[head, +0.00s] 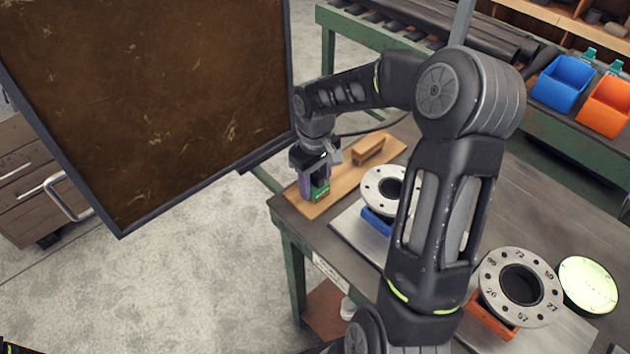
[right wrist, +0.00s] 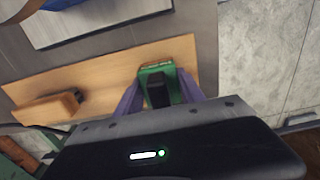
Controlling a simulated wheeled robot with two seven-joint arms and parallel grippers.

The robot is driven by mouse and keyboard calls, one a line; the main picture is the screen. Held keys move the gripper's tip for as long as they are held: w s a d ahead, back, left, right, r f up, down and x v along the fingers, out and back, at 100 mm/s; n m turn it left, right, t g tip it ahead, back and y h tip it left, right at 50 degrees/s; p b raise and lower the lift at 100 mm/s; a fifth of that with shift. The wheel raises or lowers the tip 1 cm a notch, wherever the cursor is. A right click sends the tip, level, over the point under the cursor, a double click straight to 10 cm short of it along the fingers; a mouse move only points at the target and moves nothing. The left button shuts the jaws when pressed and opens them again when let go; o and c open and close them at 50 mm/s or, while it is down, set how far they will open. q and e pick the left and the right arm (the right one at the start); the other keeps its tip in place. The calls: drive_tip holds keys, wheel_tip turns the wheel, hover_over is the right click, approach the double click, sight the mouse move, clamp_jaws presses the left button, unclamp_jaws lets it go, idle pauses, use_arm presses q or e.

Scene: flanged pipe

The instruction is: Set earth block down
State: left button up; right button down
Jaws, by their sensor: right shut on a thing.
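The earth block (head: 320,190) is a small green block with a brownish edge. It is between the fingers of my right gripper (head: 315,184), over the near-left end of a wooden board (head: 343,187). In the right wrist view the block (right wrist: 156,68) sits between the two purple fingers (right wrist: 160,92), with the board (right wrist: 110,75) beneath. My right gripper is shut on it. The fingers hide part of the block, and I cannot tell whether it touches the board. My left gripper is not in view.
A tan wooden block (head: 368,149) lies farther along the board. Flanged pipe pieces (head: 385,185) (head: 520,286) and a pale green disc (head: 587,285) are on the bench to the right. A large brown panel (head: 150,90) stands at the left. Blue (head: 563,82) and orange bins (head: 606,106) are behind.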

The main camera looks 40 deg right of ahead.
sight(315, 173)
drive_tip(key=c, duration=0.7)
unclamp_jaws()
wheel_tip(315, 173, up, 12)
drive_tip(key=shift+r+b, duration=0.1)
drive_tip(key=shift+b, duration=0.45)
